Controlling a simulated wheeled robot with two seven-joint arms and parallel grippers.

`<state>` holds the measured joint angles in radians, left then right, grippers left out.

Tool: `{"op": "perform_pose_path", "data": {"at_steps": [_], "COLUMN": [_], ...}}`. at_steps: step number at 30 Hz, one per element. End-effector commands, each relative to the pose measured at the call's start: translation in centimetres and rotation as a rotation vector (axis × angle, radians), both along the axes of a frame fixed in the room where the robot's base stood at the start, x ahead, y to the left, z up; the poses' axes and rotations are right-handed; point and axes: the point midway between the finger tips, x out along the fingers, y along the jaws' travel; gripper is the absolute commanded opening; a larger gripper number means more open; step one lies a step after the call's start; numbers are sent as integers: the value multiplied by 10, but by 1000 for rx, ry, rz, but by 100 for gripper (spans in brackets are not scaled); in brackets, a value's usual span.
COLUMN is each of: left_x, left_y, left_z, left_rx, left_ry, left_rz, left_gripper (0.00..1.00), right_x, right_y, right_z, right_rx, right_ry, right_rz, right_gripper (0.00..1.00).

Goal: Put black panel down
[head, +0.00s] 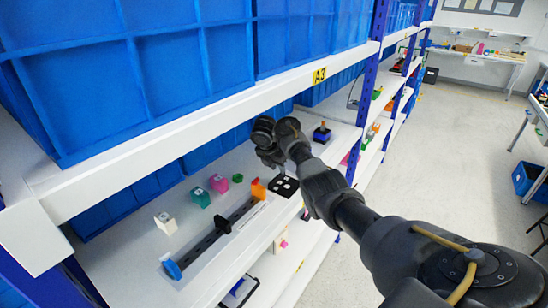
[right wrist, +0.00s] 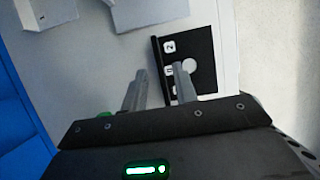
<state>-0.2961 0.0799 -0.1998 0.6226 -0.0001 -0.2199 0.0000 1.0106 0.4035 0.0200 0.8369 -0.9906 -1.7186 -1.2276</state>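The black panel (head: 284,186) lies on the white shelf (head: 140,275), near its front edge. In the right wrist view the panel (right wrist: 204,45) shows white numbered labels, a round light spot and a raised dark strip along its left edge. My right gripper (head: 268,160) is just above the panel in the head view. In the right wrist view its two fingers (right wrist: 158,80) are spread apart, with the panel's left strip between them and the right finger over the panel's face. I cannot tell whether either finger touches it. My left gripper is not in view.
A black rail (head: 205,243) with blue and orange ends lies left of the panel. White (head: 165,222), teal (head: 200,197) and pink (head: 219,183) blocks stand behind it. Blue bins (head: 170,60) fill the shelf above, whose white edge overhangs. Open floor (head: 430,150) lies to the right.

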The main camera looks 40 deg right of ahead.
Motion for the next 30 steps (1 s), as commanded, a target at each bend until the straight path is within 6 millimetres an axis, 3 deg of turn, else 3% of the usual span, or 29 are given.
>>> {"op": "perform_pose_path", "data": {"at_steps": [8,10,15,30], "left_x": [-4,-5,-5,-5], "left_y": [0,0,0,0], "left_z": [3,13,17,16], "left_rx": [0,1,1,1], "left_ry": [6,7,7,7], "left_rz": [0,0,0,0], "left_gripper": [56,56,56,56], "right_x": [-5,-6,-8,-8], "right_y": [22,25,28,29], "right_z": [51,63,71,71], "right_rx": [2,1,0,0], "right_ry": [-4,-2,0,0], "right_rz": [0,1,-1,0], "right_gripper": [29,29,29,29]}}
